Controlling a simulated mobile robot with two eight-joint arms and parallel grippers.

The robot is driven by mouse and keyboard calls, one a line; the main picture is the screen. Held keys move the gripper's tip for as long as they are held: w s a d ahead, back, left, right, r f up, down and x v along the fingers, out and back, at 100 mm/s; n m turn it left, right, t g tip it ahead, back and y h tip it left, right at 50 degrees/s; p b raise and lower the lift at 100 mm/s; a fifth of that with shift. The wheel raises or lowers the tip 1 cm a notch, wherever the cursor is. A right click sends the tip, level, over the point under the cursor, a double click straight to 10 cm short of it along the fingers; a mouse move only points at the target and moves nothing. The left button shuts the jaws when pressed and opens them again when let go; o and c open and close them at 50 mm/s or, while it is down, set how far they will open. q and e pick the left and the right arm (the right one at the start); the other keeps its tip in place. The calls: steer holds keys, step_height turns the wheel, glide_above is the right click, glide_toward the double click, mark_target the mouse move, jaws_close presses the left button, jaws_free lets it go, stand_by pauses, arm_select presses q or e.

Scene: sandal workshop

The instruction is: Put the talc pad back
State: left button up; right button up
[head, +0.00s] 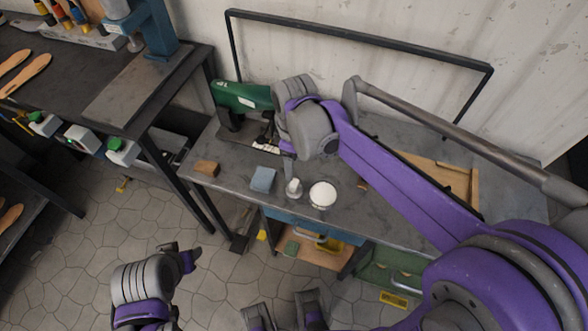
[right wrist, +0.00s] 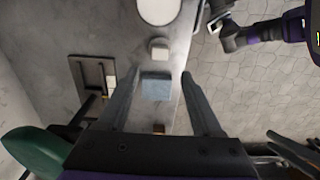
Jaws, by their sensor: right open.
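A small whitish block (head: 294,187), which looks like the talc pad, lies on the grey workbench (head: 228,184), just left of a round white dish (head: 323,194). In the right wrist view the whitish block (right wrist: 159,48) sits between the dish (right wrist: 158,10) and a blue-grey block (right wrist: 156,86). My right gripper (head: 281,158) is over the bench, behind these things in the head view. Its open, empty fingers (right wrist: 158,74) frame the blue-grey block in the wrist view, apart from the whitish block. My left gripper (head: 182,254) hangs over the floor; its jaws are unclear.
A brown block (head: 206,168) lies left of the blue-grey block (head: 263,179) on the bench. A green tool (head: 240,95) stands at the back left, near my right gripper. A wooden tray (head: 462,183) lies at the right. A black frame (head: 360,38) rises behind.

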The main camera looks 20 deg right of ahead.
steer(key=s+d+f+m+t, duration=0.1)
steer(key=s+d+m+t, duration=0.1)
steer(key=s+m, duration=0.3)
steer(key=s+d+f+m+t, duration=0.2)
steer(key=s+m, duration=0.4)
steer(key=s, duration=0.4)
steer(key=d+t, duration=0.1)
steer(key=d, duration=0.1)
steer(key=shift+s+d, duration=0.2)
steer(key=shift+d, duration=0.1)
steer(key=shift+a, duration=0.1)
